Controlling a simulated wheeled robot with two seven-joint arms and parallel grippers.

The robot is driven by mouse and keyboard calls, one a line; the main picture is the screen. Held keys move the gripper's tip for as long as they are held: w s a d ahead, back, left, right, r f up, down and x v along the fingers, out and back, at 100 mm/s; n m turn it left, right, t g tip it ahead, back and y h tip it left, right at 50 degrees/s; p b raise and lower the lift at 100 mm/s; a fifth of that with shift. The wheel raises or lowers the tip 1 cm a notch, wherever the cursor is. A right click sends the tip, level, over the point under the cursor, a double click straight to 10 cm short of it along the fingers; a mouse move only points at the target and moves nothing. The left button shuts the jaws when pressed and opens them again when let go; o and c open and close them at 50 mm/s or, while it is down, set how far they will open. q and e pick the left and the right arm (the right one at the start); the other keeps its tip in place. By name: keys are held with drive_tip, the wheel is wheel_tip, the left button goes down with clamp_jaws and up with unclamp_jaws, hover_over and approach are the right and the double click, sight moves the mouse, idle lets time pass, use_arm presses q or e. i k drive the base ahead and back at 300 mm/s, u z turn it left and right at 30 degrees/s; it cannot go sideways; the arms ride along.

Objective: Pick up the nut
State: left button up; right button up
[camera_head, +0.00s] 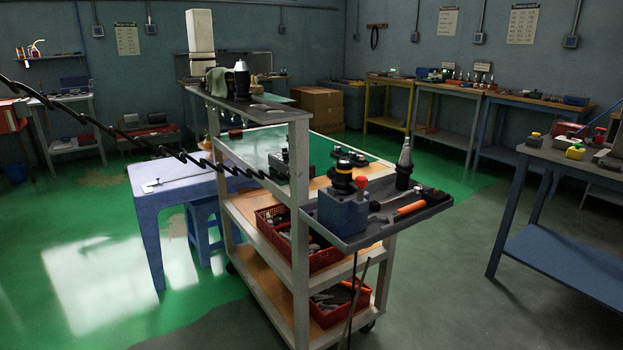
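I cannot make out a nut for certain in the head view; small parts on the cart are too small or dark to tell apart. The tooling cart (298,230) stands in the middle, with a grey side tray (430,207) on its right. On the tray are a blue block with a black round top (342,210), a dark upright tool holder (404,165) and an orange-handled tool (398,213). Several dark round parts (350,155) lie on the cart top behind the block. Neither of my grippers is in view.
Red baskets (327,258) with loose parts sit on the cart's lower shelves. A black coiled cord (130,138) crosses from the left edge to the cart. A blue table (150,205) stands left, a workbench (570,170) right. Green floor (90,285) is clear at front left.

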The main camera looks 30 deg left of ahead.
sight(331, 173)
drive_tip(key=u, duration=1.05)
drive_tip(key=i, duration=0.4)
drive_tip(key=u, duration=0.05)
